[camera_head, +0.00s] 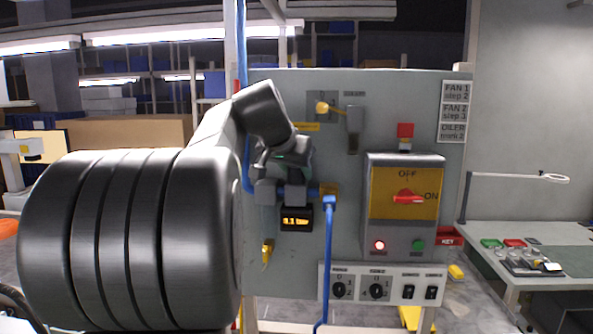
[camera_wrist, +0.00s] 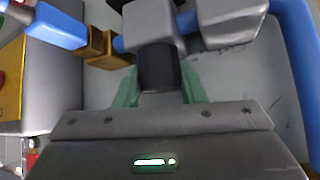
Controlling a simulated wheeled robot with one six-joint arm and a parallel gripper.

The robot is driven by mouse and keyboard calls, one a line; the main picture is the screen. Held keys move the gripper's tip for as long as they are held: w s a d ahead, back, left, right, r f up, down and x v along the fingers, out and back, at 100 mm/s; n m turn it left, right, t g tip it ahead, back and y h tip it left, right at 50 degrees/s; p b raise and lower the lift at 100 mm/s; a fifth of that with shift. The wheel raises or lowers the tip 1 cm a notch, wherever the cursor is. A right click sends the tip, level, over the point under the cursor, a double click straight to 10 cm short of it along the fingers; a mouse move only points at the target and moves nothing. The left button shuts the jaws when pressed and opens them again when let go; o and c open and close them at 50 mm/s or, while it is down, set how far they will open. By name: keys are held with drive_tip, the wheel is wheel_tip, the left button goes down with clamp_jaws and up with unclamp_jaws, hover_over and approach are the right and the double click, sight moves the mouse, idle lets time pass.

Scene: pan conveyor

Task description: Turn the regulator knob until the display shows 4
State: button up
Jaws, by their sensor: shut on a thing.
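The regulator (camera_head: 266,193) is a grey block in the pipe line on the panel, with blue and brass fittings at its right. Its display (camera_head: 296,219) has orange digits that look like 0.1 bar, though the first digit is hard to read. The black knob (camera_wrist: 160,68) shows in the wrist view below the grey regulator body (camera_wrist: 150,22). My gripper (camera_wrist: 161,88) has its green fingers on both sides of the knob, shut on it. In the head view my gripper (camera_head: 288,162) is above the regulator and hides the knob.
A switch box (camera_head: 403,210) with a red rotary switch stands to the right. A blue hose (camera_head: 327,260) hangs from the right fitting. Two dials and two switches sit on a lower plate (camera_head: 380,288).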

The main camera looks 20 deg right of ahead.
drive_tip(key=o, duration=1)
drive_tip(key=shift+n, duration=0.3)
